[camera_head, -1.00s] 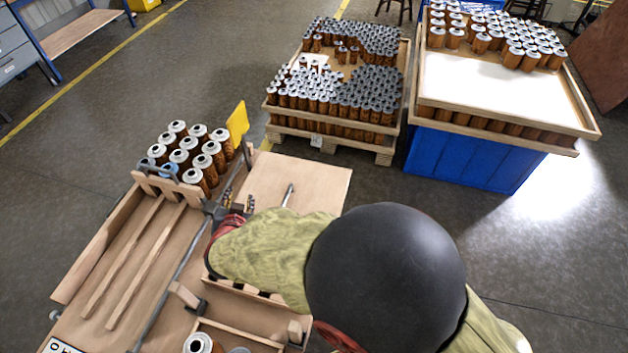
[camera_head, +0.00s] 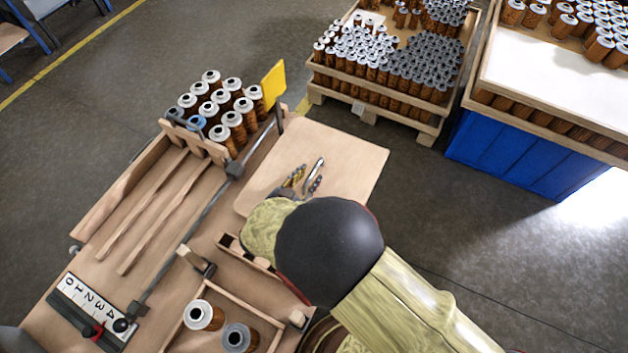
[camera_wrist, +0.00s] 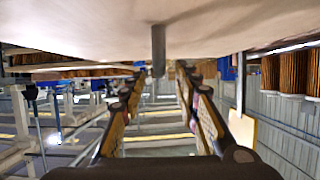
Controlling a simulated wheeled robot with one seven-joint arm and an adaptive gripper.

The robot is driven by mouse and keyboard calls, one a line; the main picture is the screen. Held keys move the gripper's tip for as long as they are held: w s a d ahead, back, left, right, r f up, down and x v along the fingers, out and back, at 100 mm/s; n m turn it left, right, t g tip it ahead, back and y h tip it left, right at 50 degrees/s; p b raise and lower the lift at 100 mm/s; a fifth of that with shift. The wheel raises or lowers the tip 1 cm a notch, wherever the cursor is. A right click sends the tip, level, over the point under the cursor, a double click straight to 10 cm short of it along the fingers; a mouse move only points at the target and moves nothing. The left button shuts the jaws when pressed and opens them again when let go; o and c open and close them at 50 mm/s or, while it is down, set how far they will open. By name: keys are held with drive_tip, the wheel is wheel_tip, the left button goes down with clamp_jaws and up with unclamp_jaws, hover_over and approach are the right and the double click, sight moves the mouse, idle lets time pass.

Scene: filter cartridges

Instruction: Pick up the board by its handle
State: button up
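The board (camera_head: 350,165) is a flat, pale wooden panel with rounded corners, at the far end of the workbench in the head view. Its grey metal handle (camera_head: 317,167) is a short bar on the top face. My gripper (camera_head: 304,181) is low over the board, with its fingers on either side of the handle's near end. In the wrist view the board (camera_wrist: 100,28) fills the top, and the handle (camera_wrist: 158,50) juts out between the fingertips. My gripper (camera_wrist: 157,78) is open, with a gap beside each finger. My arm hides the board's near side.
Several brown filter cartridges (camera_head: 234,122) stand left of the board, with a yellow plate (camera_head: 273,82) beside them. A wooden tray (camera_head: 238,305) with two cartridges is at the front. A loaded pallet (camera_head: 380,112) and a blue crate (camera_head: 510,155) stand beyond.

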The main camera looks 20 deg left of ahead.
drive_tip(key=shift+x, duration=0.85)
drive_tip(key=c, duration=0.8)
clamp_jaws()
drive_tip(key=shift+a, duration=0.1)
